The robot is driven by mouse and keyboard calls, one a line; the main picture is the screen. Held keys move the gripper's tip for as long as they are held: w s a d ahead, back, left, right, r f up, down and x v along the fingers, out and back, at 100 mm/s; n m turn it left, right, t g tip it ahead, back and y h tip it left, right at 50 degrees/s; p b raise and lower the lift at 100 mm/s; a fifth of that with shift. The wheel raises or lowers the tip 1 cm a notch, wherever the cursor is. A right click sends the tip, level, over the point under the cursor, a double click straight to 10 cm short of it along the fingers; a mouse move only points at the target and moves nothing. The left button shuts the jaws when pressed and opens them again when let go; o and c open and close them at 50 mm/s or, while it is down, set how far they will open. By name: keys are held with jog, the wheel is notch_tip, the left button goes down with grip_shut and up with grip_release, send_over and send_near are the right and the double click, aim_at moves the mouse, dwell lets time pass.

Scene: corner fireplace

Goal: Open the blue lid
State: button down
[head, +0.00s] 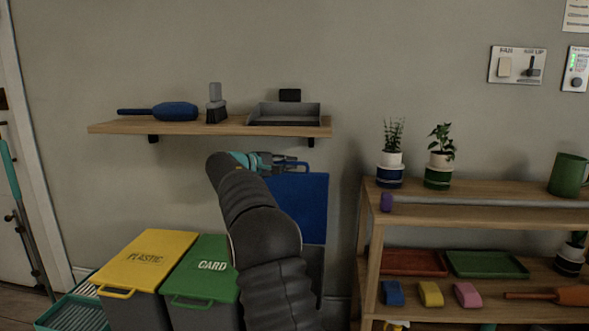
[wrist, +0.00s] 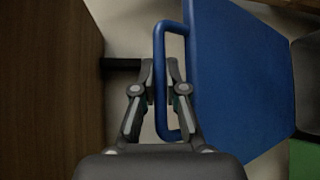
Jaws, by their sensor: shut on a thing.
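The blue lid (head: 312,207) stands raised, roughly upright, to the right of the green lid in the head view. My arm hides its left part and most of the bin below it. In the wrist view the lid (wrist: 235,75) fills the right half, with its blue loop handle (wrist: 160,95) at its left edge. My gripper (wrist: 160,68) is shut on this handle, with the bar between its two fingers. In the head view my gripper (head: 285,164) is at the lid's top edge, just below the wall shelf.
The wooden wall shelf (head: 180,127), holding a blue-headed tool, a brush and a dustpan, is close above my gripper. The yellow (head: 148,258) and green (head: 206,268) lids are shut. A wooden rack (head: 480,213) with plants stands at right.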

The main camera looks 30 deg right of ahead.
jog(key=shift+w+d, duration=0.1)
jog(key=shift+w, duration=0.2)
jog(key=c, duration=1.2)
grip_release()
